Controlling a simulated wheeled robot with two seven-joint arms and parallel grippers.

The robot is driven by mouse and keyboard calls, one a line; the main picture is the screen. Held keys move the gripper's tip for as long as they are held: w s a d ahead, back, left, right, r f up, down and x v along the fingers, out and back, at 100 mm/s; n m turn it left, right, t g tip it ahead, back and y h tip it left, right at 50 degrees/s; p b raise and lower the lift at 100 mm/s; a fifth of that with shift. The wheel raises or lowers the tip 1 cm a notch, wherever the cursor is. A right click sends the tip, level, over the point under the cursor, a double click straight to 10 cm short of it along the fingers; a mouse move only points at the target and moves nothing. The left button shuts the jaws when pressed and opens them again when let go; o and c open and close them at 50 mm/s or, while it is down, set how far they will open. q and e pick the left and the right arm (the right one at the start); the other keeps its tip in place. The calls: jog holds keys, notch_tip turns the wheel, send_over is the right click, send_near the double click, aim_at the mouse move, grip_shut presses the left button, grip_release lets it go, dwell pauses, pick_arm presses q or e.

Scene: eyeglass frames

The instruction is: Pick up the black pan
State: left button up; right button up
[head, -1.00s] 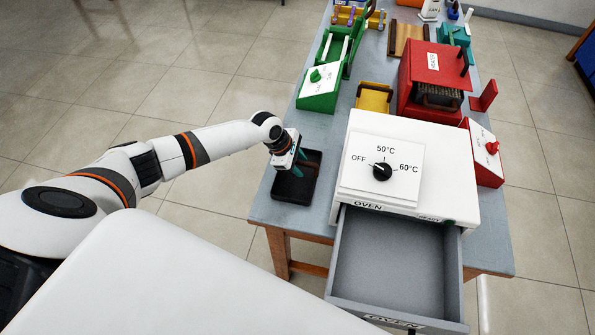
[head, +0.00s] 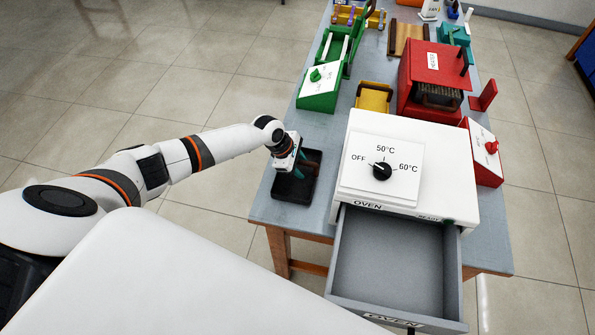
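The black pan (head: 308,183) is a dark rectangular tray with a raised rim. It lies flat on the left front corner of the table, left of the oven. My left gripper (head: 297,170) reaches in from the left and is over the pan, with its teal fingers pointing down at it. The fingers partly hide the pan's middle and are small in view. I cannot tell how far apart they are or whether they touch the pan. My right gripper is not in view.
The white oven (head: 450,170) stands right of the pan, its empty grey drawer (head: 390,265) pulled out toward me. A green device (head: 318,90), a yellow holder (head: 374,98) and a red heater box (head: 432,80) stand farther back. The blue-grey table (head: 335,140) is clear around the pan.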

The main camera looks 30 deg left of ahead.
pick_arm(q)
grip_shut()
jog(key=shift+w+r, duration=0.1)
jog(key=shift+r+b, duration=0.25)
jog(key=shift+b, duration=0.05)
notch_tip(320, 180, up, 10)
jog(key=shift+f, duration=0.1)
dwell(0.3)
